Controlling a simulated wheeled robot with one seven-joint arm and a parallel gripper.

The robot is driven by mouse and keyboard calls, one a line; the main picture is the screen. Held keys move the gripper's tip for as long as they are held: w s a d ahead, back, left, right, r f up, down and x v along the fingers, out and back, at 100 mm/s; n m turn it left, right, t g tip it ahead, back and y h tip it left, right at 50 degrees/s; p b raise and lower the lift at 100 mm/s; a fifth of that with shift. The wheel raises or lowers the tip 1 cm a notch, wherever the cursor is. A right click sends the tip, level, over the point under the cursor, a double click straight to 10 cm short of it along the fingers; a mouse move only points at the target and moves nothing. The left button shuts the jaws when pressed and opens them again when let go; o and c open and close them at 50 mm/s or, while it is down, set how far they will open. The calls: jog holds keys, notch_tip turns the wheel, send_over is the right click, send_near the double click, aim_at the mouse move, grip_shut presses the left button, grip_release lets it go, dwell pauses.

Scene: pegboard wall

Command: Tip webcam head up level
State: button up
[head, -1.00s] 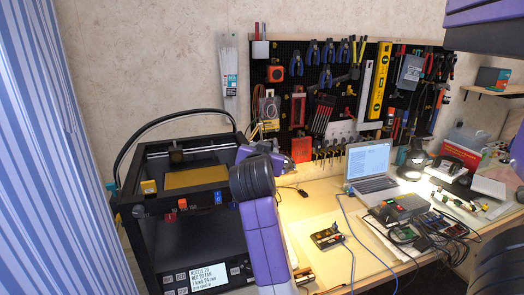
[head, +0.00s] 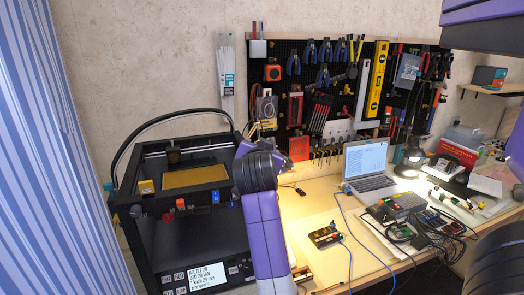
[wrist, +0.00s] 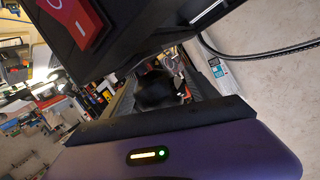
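My gripper (head: 283,164) is at the right side of the black 3D printer (head: 160,222), mostly hidden behind my arm in the head view. In the wrist view its purple body fills the bottom. A dark rounded thing (wrist: 157,90) shows just beyond it, possibly the webcam head; it is too dark to tell its tilt or whether I touch it. No webcam stands out clearly in the head view. I cannot make out the gap between the fingers.
A dark housing with a red rocker switch (wrist: 82,20) is close above my gripper in the wrist view. The pegboard (head: 340,75) with tools hangs behind. A laptop (head: 367,165), cables and small electronics (head: 325,235) lie on the bench to the right.

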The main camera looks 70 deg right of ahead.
jog(key=b+v, duration=0.1)
jog(key=v, duration=0.6)
jog(key=shift+s+a, duration=0.2)
jog(key=shift+a, duration=0.15)
dwell(0.5)
